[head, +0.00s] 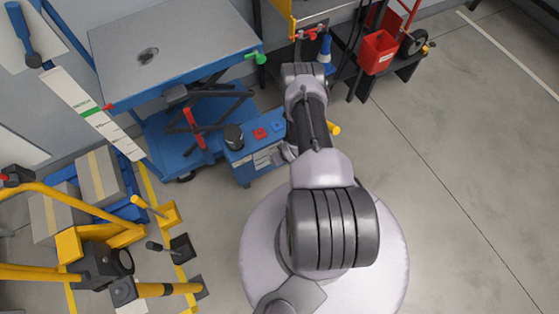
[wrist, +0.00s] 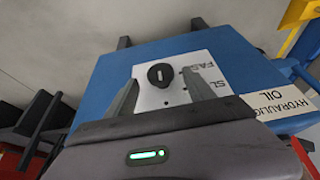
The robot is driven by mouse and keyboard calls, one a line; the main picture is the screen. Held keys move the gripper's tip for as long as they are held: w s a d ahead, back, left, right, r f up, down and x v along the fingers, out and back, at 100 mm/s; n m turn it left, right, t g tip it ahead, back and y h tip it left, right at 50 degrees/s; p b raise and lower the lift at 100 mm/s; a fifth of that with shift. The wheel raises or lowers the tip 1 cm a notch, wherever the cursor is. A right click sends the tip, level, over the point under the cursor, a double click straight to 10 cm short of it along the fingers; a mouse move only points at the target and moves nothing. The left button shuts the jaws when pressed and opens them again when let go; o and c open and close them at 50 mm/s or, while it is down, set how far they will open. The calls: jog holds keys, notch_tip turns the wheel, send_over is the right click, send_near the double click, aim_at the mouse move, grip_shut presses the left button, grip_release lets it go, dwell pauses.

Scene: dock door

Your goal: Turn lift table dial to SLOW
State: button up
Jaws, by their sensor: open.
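In the wrist view the dial (wrist: 160,75) is a black round knob with a pale line on it, which stands about upright in the picture. It sits on a white plate (wrist: 150,98) on a blue box. FAST is lettered at the plate's upper right, and SL below it, with the rest behind a finger. My gripper (wrist: 164,81) is open, with one finger on each side of the dial; whether they touch it I cannot tell. In the head view the blue control box (head: 240,168) stands beside the lift table (head: 170,55); my arm hides the dial and most of the gripper.
A black cylinder (head: 233,138) and red parts (head: 260,133) are on the blue box. A HYDRAULIC OIL label (wrist: 292,103) shows at the right in the wrist view. Yellow equipment (head: 100,250) stands at lower left. The floor (head: 450,200) at right is clear.

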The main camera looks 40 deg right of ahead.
jog(key=shift+b+x, duration=0.4)
jog(key=shift+x, duration=0.8)
jog(key=shift+c, duration=0.4)
jog(key=c, duration=1.3)
jog(key=shift+o, duration=0.2)
